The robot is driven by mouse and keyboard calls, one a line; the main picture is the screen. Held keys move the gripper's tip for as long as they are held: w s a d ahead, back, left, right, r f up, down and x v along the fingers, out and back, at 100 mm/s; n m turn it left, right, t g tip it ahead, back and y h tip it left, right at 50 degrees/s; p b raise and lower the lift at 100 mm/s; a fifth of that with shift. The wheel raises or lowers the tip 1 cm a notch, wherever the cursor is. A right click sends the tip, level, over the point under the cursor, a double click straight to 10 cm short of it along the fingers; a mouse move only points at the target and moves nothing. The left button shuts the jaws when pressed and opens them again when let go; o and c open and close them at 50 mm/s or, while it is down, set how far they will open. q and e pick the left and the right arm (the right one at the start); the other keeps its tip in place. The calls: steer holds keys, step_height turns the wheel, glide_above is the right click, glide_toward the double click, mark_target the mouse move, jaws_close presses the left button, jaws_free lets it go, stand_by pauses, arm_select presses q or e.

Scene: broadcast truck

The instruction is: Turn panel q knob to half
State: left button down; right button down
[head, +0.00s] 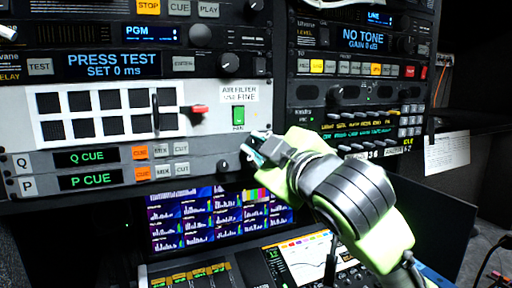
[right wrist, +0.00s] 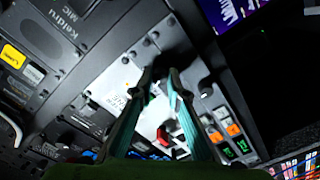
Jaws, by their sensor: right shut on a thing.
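The panel Q row (head: 112,156) has a green Q CUE display and small buttons, in the head view. My right gripper (head: 257,151) reaches in from the right, with its fingertips at the right end of the Q and P rows. It is shut, and the Q knob is hidden at its fingertips. In the right wrist view the fingers of my right gripper (right wrist: 160,76) come up close together against the light panel. A black knob (head: 223,165) on the P row is clear of the fingers. My left gripper is not in view.
A red-tipped lever (head: 199,109) and a green switch (head: 238,115) sit on the white panel above. Lit monitors (head: 215,222) and a control desk (head: 205,272) lie below. A rack with several buttons (head: 360,69) stands at the right.

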steer(key=shift+f+m, duration=0.1)
steer(key=shift+m, duration=1.1)
steer(key=c, duration=2)
jaws_free()
steer(key=shift+s+d, duration=0.1)
steer(key=shift+s, duration=0.05)
steer(key=v, duration=1.1)
steer(key=shift+s+d, duration=0.2)
steer(key=shift+s, duration=0.1)
